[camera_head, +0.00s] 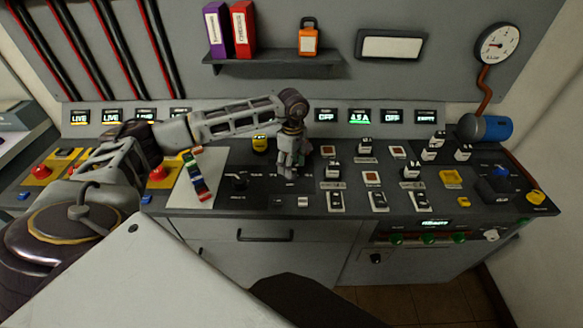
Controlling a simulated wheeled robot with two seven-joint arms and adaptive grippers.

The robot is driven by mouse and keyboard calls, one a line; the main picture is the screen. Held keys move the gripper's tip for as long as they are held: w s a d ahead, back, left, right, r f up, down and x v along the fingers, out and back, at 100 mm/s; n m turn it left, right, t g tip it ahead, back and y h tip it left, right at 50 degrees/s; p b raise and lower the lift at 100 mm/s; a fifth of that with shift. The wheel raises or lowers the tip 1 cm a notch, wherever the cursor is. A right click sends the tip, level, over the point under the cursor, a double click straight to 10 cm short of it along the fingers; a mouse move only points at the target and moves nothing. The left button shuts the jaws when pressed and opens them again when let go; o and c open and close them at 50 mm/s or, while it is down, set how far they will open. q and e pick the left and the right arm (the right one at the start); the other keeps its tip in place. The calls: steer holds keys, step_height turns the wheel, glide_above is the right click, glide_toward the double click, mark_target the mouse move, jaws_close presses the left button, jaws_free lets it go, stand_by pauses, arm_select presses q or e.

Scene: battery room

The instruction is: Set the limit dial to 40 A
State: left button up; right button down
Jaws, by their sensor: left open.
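My left gripper (289,173) is open and points down over the middle of the dark console top (330,203). A black knob (238,181) stands on the console to the left of the gripper, with pale markings to its right. Another black knob with a blue part (497,184) is at the far right of the console. Labels are too small to read, so I cannot tell which is the limit dial or its setting. The gripper partly hides the panel beneath it. My right gripper is not in view.
Several switches (335,201) stand right of the gripper. A yellow-topped knob (260,144) is close behind it. A white sheet (207,168) and coloured strip (196,176) lie left. Small displays (360,117) line the back wall under a shelf (270,64).

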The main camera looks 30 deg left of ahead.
arm_select(q)
step_height(320, 180, up, 10)
steer(key=shift+w, duration=0.15)
stand_by(0.3)
steer(key=shift+f, duration=0.1)
stand_by(0.6)
